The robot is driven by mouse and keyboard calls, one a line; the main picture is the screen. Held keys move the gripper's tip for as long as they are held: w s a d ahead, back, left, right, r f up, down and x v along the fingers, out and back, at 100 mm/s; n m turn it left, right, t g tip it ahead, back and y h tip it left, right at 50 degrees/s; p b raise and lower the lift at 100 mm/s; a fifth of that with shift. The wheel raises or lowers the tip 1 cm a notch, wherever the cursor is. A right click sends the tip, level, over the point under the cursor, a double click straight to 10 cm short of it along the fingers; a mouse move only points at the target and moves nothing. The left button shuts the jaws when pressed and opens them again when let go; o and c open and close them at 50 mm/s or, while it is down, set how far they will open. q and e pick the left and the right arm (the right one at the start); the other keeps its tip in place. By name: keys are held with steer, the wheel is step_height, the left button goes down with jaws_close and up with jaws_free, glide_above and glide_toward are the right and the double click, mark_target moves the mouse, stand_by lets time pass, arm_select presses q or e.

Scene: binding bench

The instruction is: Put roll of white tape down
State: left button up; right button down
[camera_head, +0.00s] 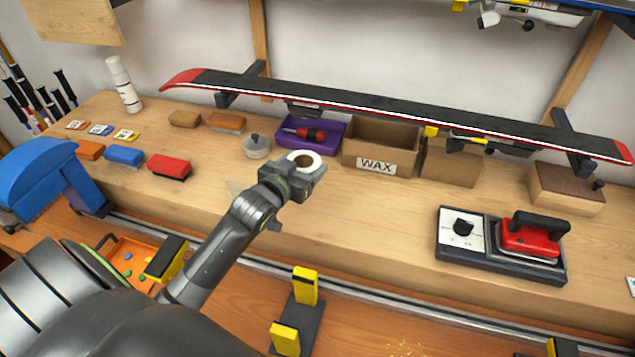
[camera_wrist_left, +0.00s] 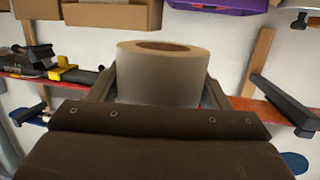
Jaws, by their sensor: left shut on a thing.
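The roll of white tape (camera_head: 303,159) is in my left gripper (camera_head: 308,172), with its brown core facing up. In the left wrist view the roll (camera_wrist_left: 160,78) sits between the two fingers of the gripper (camera_wrist_left: 160,95), which is shut on it. In the head view the gripper is over the wooden bench, in front of the purple tray (camera_head: 318,147) and the wax box. The head view does not clearly show whether the roll touches the bench. My right gripper is not in view.
A cardboard box marked WAX (camera_head: 378,163) and a small grey pot (camera_head: 256,146) stand close by. A ski (camera_head: 400,112) spans above the back of the bench. A red iron (camera_head: 530,237) stands on its base at right. The bench's middle (camera_head: 380,215) is bare.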

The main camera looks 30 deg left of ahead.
arm_select(q)
steer(key=f, duration=0.5)
steer(key=shift+s+a+f+p, duration=0.1)
steer(key=shift+a+f+p, duration=0.05)
steer(key=shift+a+p, duration=0.15)
step_height(320, 180, down, 4)
steer(key=shift+f, duration=0.25)
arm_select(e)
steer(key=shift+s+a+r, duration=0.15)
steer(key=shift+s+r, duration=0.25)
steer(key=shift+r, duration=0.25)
arm_select(q)
steer(key=shift+f, duration=0.15)
steer(key=o, duration=1)
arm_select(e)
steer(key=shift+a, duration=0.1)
